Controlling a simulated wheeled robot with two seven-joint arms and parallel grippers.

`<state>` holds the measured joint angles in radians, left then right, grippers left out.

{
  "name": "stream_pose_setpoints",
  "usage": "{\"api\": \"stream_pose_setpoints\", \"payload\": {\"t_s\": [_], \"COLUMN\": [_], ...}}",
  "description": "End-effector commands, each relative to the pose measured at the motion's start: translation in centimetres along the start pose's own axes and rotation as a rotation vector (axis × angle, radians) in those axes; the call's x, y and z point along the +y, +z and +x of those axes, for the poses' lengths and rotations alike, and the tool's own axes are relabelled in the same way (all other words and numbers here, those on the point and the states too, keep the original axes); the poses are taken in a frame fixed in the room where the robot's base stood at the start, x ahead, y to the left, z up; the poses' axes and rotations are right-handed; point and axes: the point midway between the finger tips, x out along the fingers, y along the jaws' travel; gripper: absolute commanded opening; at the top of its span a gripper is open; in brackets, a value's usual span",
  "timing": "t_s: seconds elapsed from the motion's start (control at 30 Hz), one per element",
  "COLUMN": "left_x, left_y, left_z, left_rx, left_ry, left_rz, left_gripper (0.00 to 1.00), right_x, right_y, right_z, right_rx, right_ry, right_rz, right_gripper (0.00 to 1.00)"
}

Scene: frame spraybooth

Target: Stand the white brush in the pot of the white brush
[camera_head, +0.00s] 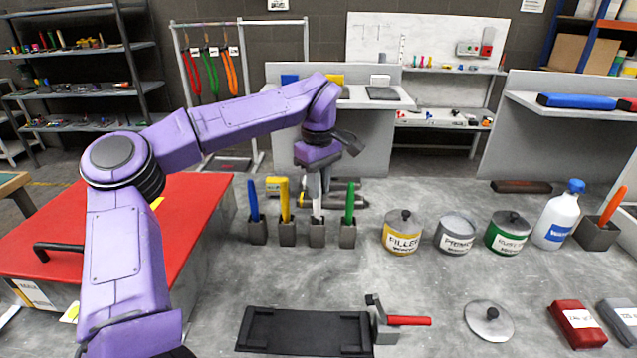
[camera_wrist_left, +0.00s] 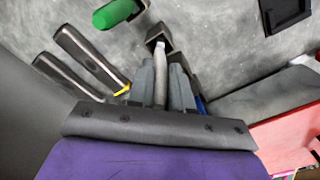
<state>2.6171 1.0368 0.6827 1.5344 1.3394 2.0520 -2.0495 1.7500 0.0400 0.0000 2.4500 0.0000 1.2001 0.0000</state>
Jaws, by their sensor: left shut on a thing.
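My left gripper (camera_head: 314,190) points down above the row of pots and is shut on the white brush (camera_head: 317,208). In the left wrist view the white brush (camera_wrist_left: 160,72) shows between the two fingers (camera_wrist_left: 161,85). The pot of the white brush (camera_head: 317,235) is a dark grey square pot, third from the left in the row. The brush's lower end meets the pot's mouth; I cannot tell how deep it goes. The pot also shows in the left wrist view (camera_wrist_left: 157,34). My right gripper is in neither view.
Close beside stand pots with a blue brush (camera_head: 253,200), a yellow brush (camera_head: 284,198) and a green brush (camera_head: 350,203). A filler can (camera_head: 402,238) and other cans stand to the right. A black tray (camera_head: 300,333) lies in front; the table between is clear.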

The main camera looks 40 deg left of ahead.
Motion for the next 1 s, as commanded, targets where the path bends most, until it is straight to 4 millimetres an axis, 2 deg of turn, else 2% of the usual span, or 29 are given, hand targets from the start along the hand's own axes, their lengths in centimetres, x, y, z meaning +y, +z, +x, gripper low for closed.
{"api": "stream_pose_setpoints", "payload": {"t_s": [0.63,0.67,0.73,1.0], "left_x": [0.00,0.00,0.00,0.01], "left_y": [0.00,0.00,0.00,0.00], "left_z": [0.84,0.84,0.84,0.79], "left_rx": [0.000,0.000,0.000,0.000], "left_ry": [0.000,0.000,0.000,0.000], "left_rz": [-0.001,-0.001,-0.001,0.000], "left_gripper": [0.00,0.26,0.49,0.49], "right_x": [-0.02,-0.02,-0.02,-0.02], "right_y": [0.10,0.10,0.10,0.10], "right_z": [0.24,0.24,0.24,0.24], "right_rx": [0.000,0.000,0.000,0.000], "right_ry": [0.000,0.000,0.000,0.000], "right_rz": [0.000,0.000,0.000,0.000], "right_gripper": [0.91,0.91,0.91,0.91]}}
